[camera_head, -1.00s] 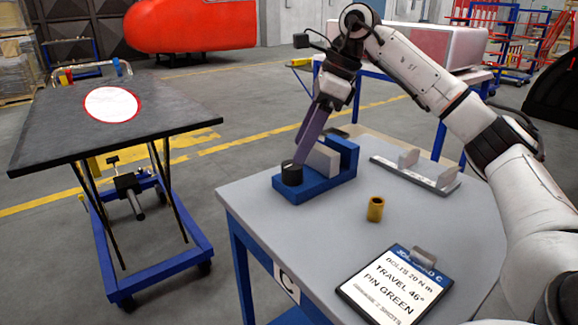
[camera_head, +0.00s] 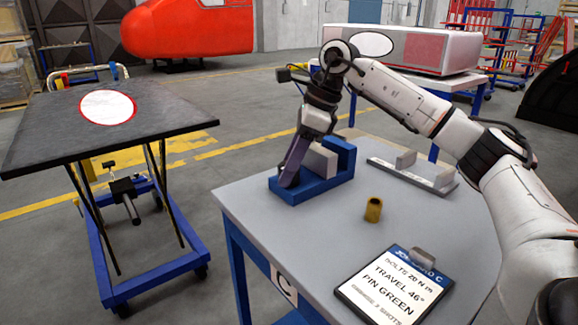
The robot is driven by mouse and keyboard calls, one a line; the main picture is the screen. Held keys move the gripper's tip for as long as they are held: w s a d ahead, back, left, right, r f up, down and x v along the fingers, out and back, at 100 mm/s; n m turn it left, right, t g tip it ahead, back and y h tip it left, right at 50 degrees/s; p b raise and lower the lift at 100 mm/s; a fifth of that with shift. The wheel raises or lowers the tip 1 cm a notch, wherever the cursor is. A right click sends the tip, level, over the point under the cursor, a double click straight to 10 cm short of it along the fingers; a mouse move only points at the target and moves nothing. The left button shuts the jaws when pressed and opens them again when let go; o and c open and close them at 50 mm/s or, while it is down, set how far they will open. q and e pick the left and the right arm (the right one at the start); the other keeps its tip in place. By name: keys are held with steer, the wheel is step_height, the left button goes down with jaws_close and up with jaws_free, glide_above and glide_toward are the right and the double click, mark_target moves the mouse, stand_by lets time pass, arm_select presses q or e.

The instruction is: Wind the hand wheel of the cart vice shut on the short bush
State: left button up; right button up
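The cart vice (camera_head: 315,188) is blue and stands on the grey cart top, with a pale grey jaw block (camera_head: 322,160) facing a blue upright at its right end. My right gripper (camera_head: 288,178) points down at the vice's left end, over the place of the dark hand wheel, which it now mostly hides. Its purple-grey fingers show edge-on, so I cannot tell whether they are open or shut. A brass-coloured hollow bush (camera_head: 373,209) stands upright on the cart top, right of the vice and apart from it. Whether anything sits between the jaws is hidden. My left gripper is out of view.
A grey bracket (camera_head: 412,173) lies behind the bush on the cart top (camera_head: 300,235). A clipboard card (camera_head: 394,286) lies at the front. A black-topped lift table (camera_head: 165,115) stands at the left, with floor between it and the cart.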

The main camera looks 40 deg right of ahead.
steer(key=shift+m, duration=0.3)
steer(key=shift+m+p, duration=0.35)
steer(key=shift+m, duration=0.05)
steer(key=o, duration=1.1)
steer(key=shift+c, duration=0.2)
steer(key=p+v, duration=0.2)
steer(key=v, duration=0.8)
steer(key=shift+s+a+r+h, duration=0.15)
steer(key=shift+a+h, duration=0.05)
steer(key=shift+h, duration=0.1)
